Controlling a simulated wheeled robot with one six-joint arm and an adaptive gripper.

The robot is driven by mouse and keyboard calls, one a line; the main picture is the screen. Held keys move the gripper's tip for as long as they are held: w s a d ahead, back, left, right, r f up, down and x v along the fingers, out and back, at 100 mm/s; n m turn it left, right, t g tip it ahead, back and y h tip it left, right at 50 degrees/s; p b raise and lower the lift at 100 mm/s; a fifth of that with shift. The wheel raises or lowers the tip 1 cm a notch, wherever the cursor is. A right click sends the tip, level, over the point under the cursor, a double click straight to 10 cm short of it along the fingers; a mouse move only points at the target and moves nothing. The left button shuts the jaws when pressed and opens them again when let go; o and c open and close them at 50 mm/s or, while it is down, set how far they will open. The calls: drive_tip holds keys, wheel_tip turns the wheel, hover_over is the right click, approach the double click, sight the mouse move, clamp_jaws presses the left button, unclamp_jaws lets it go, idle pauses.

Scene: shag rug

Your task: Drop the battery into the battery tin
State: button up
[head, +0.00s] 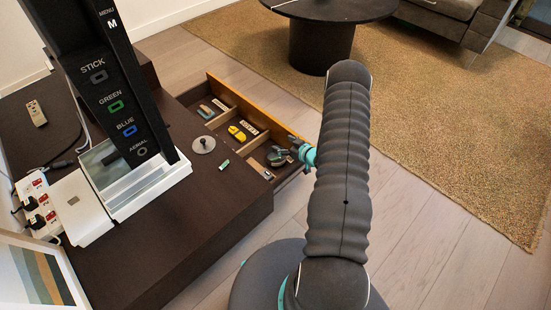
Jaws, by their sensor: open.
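A small green cylinder (224,164), which looks like the battery, lies on the dark cabinet top near the edge by the open drawer. A small round dark container (276,159) sits in the near-right part of the drawer and may be the battery tin; its inside is too small to make out. A round silver lid-like disc with a knob (203,145) lies on the cabinet top, left of the green cylinder. My gripper (285,151) is open over the right end of the drawer, close to the round container and apart from the green cylinder. My arm hides part of the floor behind it.
The open drawer (247,102) has wooden dividers and holds a yellow object (237,133) and several small items. A tall black device (110,80) stands in a white tray (127,189). A power strip (42,205) and a remote (36,113) lie left.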

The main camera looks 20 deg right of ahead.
drive_tip(key=v, duration=1.1)
drive_tip(key=shift+r, duration=0.1)
